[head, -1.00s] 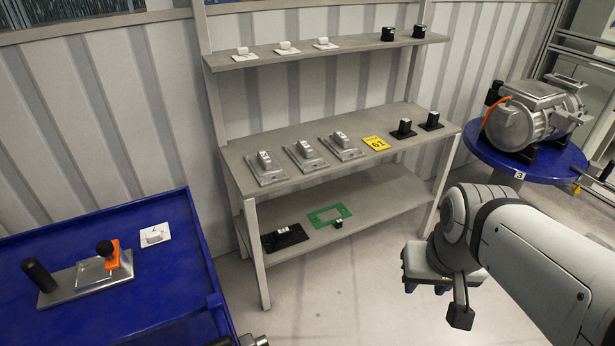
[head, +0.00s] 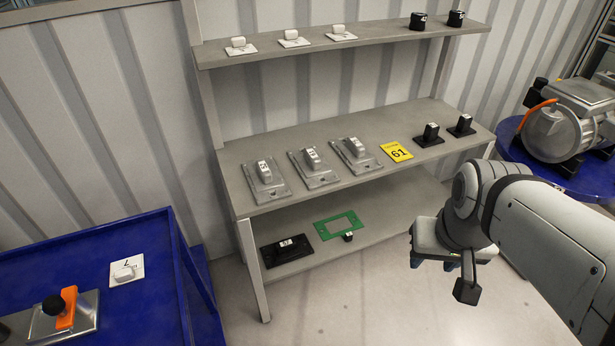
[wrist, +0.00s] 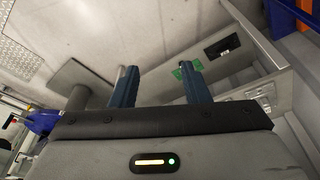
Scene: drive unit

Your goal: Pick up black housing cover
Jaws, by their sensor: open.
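A flat black rectangular plate with a raised, labelled middle (head: 286,250) lies at the left of the shelf unit's lower shelf; it looks like a black cover. It also shows in the wrist view (wrist: 222,46), beyond the right finger. Two smaller black parts with square bases, (head: 430,136) and (head: 461,126), stand at the right of the middle shelf. I cannot tell for certain which is the housing cover. My gripper (wrist: 160,85) is open and empty, its blue fingers apart. In the head view my gripper (head: 434,262) hangs right of the lower shelf, partly hidden by my arm.
A green frame (head: 322,232) and a small black part (head: 348,236) lie beside the black plate. The middle shelf (head: 300,205) overhangs them and bears several grey covers and a yellow sign (head: 397,151). A blue table (head: 140,235) stands left. The drive unit (head: 570,125) stands right.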

